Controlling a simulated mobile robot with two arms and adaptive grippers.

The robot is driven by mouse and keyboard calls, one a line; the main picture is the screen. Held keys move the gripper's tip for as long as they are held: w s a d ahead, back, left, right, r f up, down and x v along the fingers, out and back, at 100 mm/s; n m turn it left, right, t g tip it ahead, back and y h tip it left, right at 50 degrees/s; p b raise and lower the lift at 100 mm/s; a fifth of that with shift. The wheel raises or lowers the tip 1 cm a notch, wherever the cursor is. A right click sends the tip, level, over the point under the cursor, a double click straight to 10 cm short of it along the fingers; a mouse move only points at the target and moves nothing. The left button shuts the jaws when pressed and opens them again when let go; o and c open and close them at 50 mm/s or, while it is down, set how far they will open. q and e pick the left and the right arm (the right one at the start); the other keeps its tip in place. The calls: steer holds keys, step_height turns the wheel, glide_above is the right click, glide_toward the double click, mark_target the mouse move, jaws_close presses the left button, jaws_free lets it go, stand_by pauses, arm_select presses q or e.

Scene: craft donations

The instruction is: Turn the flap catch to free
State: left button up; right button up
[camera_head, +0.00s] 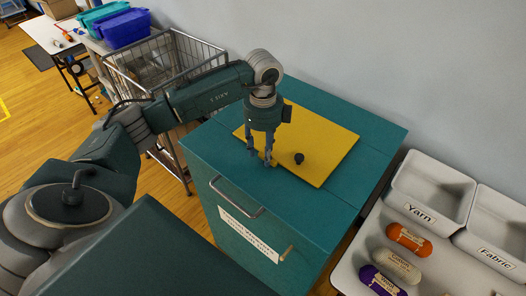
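A yellow flap (322,144) with a black knob (299,158) lies on top of the teal cabinet (214,162). My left gripper (261,159) points down at the flap's front-left edge, left of the knob. Its two fingers look apart. A small yellow piece, perhaps the catch, shows at the fingertips; the fingers partly hide it, so I cannot tell its turn or whether they touch it. My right gripper is not in view.
The cabinet front has a grey handle (237,207), a white label (248,234) and a small brass-coloured piece (286,253). A wire cart (204,50) stands behind left. A sorting tray (398,213) with labelled bins and yarn rolls is at right.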

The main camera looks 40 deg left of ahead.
mark_target(263, 156)
arm_select(q)
step_height(263, 156, up, 11)
stand_by(0.3)
stand_by(0.5)
